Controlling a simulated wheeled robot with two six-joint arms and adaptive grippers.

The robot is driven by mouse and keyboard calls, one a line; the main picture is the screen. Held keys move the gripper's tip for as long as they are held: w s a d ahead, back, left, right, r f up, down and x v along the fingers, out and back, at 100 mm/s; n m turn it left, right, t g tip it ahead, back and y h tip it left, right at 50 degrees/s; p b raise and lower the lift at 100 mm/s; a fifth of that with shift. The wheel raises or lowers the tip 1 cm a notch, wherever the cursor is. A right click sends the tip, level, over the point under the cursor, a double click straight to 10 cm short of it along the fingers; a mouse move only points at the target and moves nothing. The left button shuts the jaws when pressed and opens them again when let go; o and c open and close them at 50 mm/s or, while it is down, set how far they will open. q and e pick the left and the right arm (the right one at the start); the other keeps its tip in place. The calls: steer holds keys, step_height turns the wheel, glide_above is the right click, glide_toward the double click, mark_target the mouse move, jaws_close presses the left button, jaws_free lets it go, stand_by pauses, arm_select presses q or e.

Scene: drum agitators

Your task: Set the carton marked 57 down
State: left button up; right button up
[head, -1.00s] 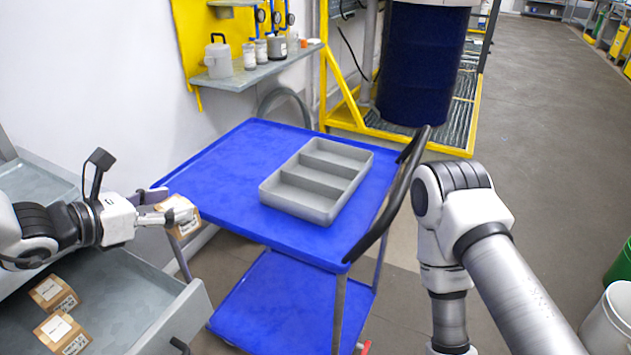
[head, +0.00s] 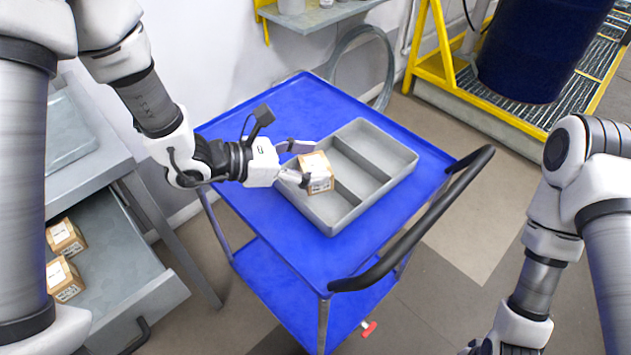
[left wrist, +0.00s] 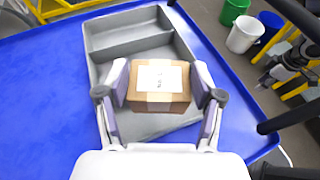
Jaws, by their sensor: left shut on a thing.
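A small brown carton (head: 318,172) with a white label is held between the fingers of my left gripper (head: 303,163). The left wrist view also shows the carton (left wrist: 159,86) gripped on both sides, label up; the mark is too small to read. It is over the grey tray (head: 333,222), near its left side in the head view. I cannot tell whether it touches the tray. The tray has three compartments and lies on the blue cart (head: 285,100); I see no other carton in it. Of my right arm only links show; its fingers are out of view.
Two similar cartons (head: 65,238) (head: 63,279) lie in an open grey drawer (head: 120,275) at the left. The cart's black handle (head: 420,228) rises at its right side. A dark blue drum (head: 540,50) stands behind on a yellow-framed platform.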

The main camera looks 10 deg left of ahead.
arm_select(q)
steer(key=f, duration=0.5)
steer(key=shift+w+d, duration=0.15)
steer(key=shift+w, duration=0.1)
steer(key=shift+s+f, duration=0.1)
steer(key=shift+f, duration=0.3)
steer(key=shift+f+b, duration=0.2)
steer(key=shift+b, duration=0.1)
steer(key=o, duration=1.1)
steer(key=shift+o, duration=0.2)
steer(key=shift+r, duration=0.1)
